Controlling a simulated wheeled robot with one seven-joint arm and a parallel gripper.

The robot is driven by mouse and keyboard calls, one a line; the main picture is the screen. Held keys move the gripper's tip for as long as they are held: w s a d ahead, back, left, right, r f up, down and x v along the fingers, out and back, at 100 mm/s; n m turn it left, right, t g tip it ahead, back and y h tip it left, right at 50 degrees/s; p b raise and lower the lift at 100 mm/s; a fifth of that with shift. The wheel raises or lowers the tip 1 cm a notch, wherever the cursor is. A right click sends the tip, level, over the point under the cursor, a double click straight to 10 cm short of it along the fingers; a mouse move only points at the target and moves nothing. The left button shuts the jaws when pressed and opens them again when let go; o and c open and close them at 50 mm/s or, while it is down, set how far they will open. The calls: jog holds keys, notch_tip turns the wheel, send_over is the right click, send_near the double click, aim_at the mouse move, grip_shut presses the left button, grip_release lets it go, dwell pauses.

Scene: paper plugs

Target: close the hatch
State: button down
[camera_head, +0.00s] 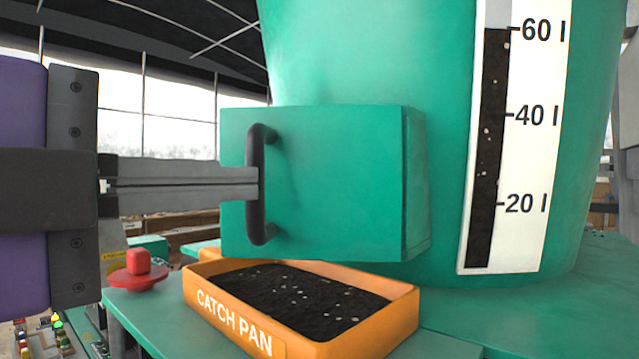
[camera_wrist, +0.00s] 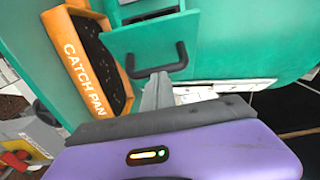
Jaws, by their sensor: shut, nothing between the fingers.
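The hatch (camera_head: 335,190) is a green box-like cover on the front of the green hopper (camera_head: 360,60). Its black upright handle (camera_head: 260,225) is on the left side of its face. My gripper (camera_head: 256,183) comes in from the left with its fingers together, their tips at the middle of the handle bar. I cannot tell whether they touch it. In the wrist view the shut fingers (camera_wrist: 159,78) point at the handle (camera_wrist: 180,58), and the hatch (camera_wrist: 150,38) lies beyond. A grey strip and dark band show behind the hatch's edge; I cannot tell how far it stands open.
An orange catch pan (camera_head: 350,346) holding dark soil with pale specks sits just below the hatch. A red knob (camera_head: 138,265) stands left of the pan. A level gauge (camera_head: 535,150) is on the hopper at right. Open air lies left of the hatch.

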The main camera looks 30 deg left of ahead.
jog(key=h, duration=0.1)
jog(key=m, duration=0.1)
send_over(236, 257)
jog(key=shift+w+a+h+b, duration=0.3)
jog(key=shift+w+a+b, duration=0.05)
jog(key=shift+w+b, duration=0.05)
jog(key=shift+s, duration=0.15)
dwell(0.5)
